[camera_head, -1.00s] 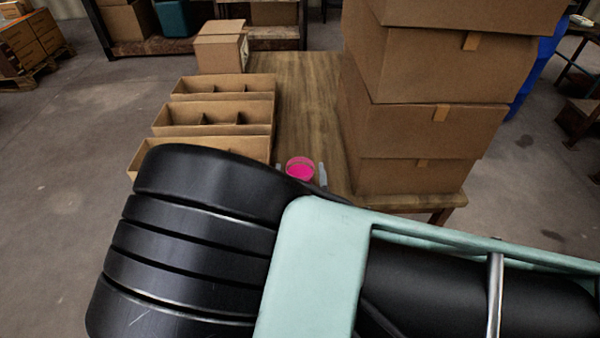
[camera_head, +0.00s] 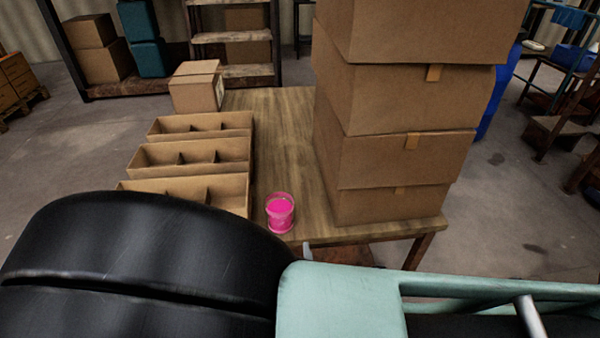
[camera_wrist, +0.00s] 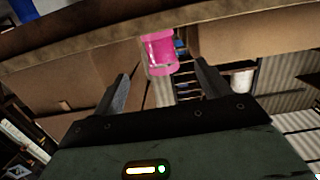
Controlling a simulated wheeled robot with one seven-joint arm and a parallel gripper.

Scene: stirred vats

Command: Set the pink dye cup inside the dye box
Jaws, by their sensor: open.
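The pink dye cup (camera_head: 280,213) stands upright on the wooden table near its front edge, clear-walled with bright pink inside. In the wrist view, which looks upside down, the cup (camera_wrist: 161,52) shows beyond and between the fingertips of my gripper (camera_wrist: 161,77). My gripper is open and empty, apart from the cup. In the head view my arm hides most of the gripper; only a grey finger bit shows below the cup. Three open cardboard boxes with dividers stand left of the cup: near (camera_head: 228,204), middle (camera_head: 215,172) and far (camera_head: 205,134). I cannot tell which is the dye box.
A tall stack of closed cartons (camera_head: 402,160) fills the table's right side. A small closed carton (camera_head: 196,91) stands behind the divided boxes. A bare strip of the wooden table (camera_head: 284,135) runs between the boxes and the stack.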

